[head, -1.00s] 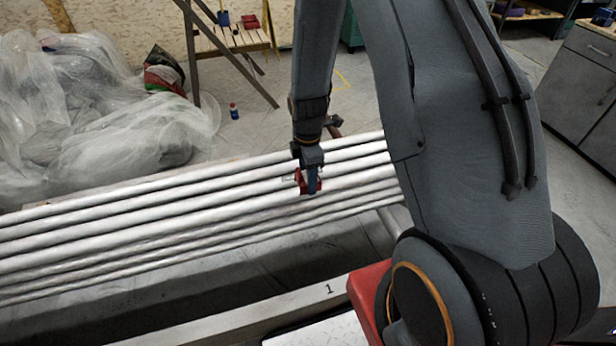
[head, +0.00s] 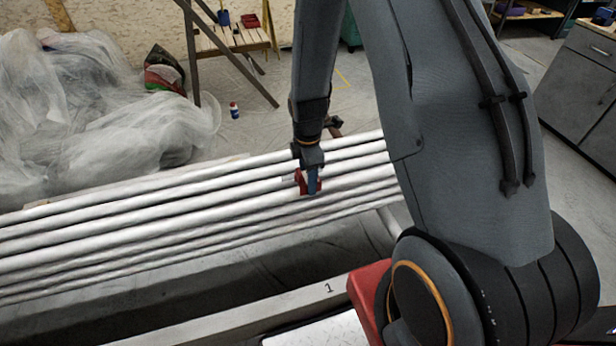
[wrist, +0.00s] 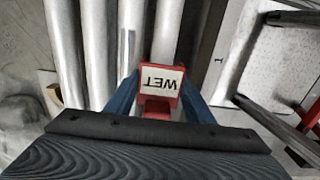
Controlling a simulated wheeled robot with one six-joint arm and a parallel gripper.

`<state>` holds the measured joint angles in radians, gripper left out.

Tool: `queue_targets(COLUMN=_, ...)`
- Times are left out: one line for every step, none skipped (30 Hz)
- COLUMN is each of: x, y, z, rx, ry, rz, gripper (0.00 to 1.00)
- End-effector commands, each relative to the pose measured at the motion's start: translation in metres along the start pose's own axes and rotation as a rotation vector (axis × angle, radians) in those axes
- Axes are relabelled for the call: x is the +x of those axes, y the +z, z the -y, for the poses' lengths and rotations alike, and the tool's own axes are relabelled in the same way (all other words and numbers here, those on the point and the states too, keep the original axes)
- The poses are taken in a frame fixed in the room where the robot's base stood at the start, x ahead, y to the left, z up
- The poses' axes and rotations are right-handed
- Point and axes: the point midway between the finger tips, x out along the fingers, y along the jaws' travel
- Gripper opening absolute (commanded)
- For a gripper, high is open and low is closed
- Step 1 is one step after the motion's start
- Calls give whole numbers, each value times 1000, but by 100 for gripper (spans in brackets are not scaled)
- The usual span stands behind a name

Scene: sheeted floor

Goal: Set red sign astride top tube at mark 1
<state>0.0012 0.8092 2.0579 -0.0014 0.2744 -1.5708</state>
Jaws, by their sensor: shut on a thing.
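The red sign (wrist: 160,104) has a white panel reading "WET" and sits between the two blue fingers of my gripper (wrist: 158,98) in the wrist view. My gripper (head: 311,184) is shut on it, and the red sign (head: 300,182) shows beside the blue finger in the head view. The sign is over the bundle of pale tubes (head: 150,212); I cannot tell whether it touches or straddles the top tube. The mark 1 (head: 329,287) is on the pale rail in front of the tubes, and it also shows in the wrist view (wrist: 219,60).
Crumpled plastic sheeting (head: 80,110) lies at the left behind the tubes. A wooden trestle (head: 235,42) and a small bottle (head: 234,110) stand farther back. A grey cabinet (head: 585,80) is at the right. Open floor lies behind the tubes.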

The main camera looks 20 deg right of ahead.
Motion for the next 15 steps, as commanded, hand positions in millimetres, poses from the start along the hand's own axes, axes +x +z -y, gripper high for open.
queue_targets(x=2, y=0, z=0, rx=0, ry=0, rz=0, gripper=23)
queue_targets(x=3, y=0, z=0, rx=0, ry=0, rz=0, gripper=23)
queue_targets(x=4, y=0, z=0, rx=0, ry=0, rz=0, gripper=23)
queue_targets(x=5, y=0, z=0, rx=0, ry=0, rz=0, gripper=23)
queue_targets(x=6, y=0, z=0, rx=0, ry=0, rz=0, gripper=23)
queue_targets(x=7, y=0, z=0, rx=0, ry=0, rz=0, gripper=23)
queue_targets(x=7, y=0, z=0, rx=0, ry=0, rz=0, gripper=23)
queue_targets(x=8, y=0, z=0, rx=0, ry=0, rz=0, gripper=23)
queue_targets(x=9, y=0, z=0, rx=0, ry=0, rz=0, gripper=23)
queue_targets(x=10, y=0, z=0, rx=0, ry=0, rz=0, gripper=23)
queue_targets(x=11, y=0, z=0, rx=0, ry=0, rz=0, gripper=23)
queue_targets(x=12, y=0, z=0, rx=0, ry=0, rz=0, gripper=23)
queue_targets(x=13, y=0, z=0, rx=0, ry=0, rz=0, gripper=23)
queue_targets(x=13, y=0, z=0, rx=0, ry=0, rz=0, gripper=23)
queue_targets(x=14, y=0, z=0, rx=0, ry=0, rz=0, gripper=23)
